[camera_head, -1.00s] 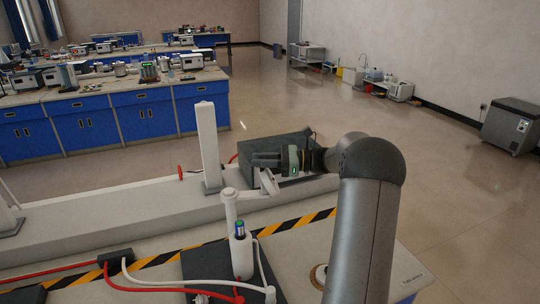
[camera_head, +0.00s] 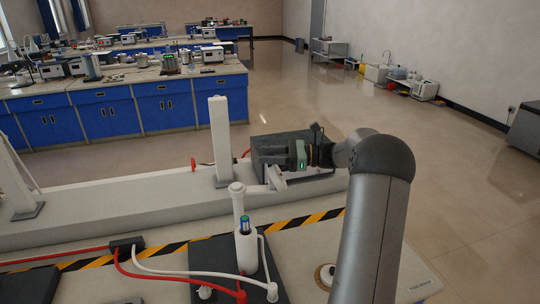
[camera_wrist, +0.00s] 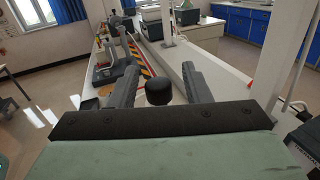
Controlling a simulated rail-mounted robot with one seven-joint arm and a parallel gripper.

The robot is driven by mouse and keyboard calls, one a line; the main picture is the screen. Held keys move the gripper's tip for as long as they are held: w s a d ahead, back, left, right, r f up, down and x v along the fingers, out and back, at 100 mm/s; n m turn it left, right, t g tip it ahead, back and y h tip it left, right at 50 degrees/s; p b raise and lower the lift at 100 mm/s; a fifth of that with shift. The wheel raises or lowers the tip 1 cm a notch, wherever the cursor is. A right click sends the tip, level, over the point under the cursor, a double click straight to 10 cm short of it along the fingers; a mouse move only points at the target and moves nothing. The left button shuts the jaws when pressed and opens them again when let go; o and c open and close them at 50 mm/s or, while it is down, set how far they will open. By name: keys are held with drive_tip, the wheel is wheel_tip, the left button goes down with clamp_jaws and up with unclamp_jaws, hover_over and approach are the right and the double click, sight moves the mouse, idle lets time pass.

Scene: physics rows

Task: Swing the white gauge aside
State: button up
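A white upright cylinder (camera_head: 246,252) with a blue-green top stands on a dark base plate (camera_head: 208,262), with a slim white post (camera_head: 238,202) just behind it. This may be the white gauge; I cannot tell for sure. My gripper (camera_head: 262,157) is above and behind it, pointing left over the bench beam. A small white slanted piece (camera_head: 275,178) shows just below my gripper. In the wrist view my gripper's two fingers (camera_wrist: 158,82) are spread apart, with a black round knob (camera_wrist: 158,93) between them. I cannot tell whether they touch it.
A tall white post (camera_head: 219,140) stands on the long pale beam (camera_head: 110,205) left of my gripper. Red hoses (camera_head: 180,272) and white hoses cross the bench front. A black-yellow stripe (camera_head: 175,245) runs along it.

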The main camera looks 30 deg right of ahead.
drive_tip(key=b+v, duration=0.3)
drive_tip(key=v, duration=1.4)
drive_tip(key=shift+d+b, duration=0.25)
drive_tip(key=shift+b, duration=0.15)
